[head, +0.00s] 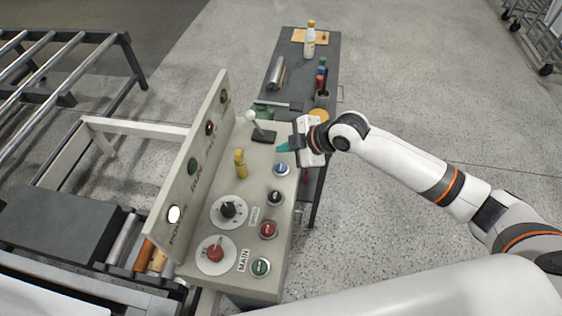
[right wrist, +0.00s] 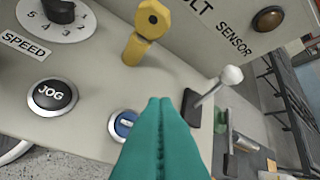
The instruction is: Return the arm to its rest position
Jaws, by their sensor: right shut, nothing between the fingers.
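My right gripper (head: 284,148) hovers over the far part of a beige control panel (head: 255,205), its arm reaching in from the right. Its teal fingers (right wrist: 162,140) are shut together with nothing between them. In the right wrist view the fingertips appear near a blue button (right wrist: 124,124), a yellow key-like switch (right wrist: 142,38) and a white-knobbed lever (right wrist: 230,76). The lever is tilted and shows in the head view just left of the gripper. I cannot tell whether the fingers touch the panel. My left gripper is not in view.
The panel carries a speed dial (head: 228,208), a red main knob (head: 215,252) and several buttons. A dark table (head: 322,85) with a bottle (head: 309,40) stands behind. A roller conveyor (head: 60,65) is at left. The floor at right is open.

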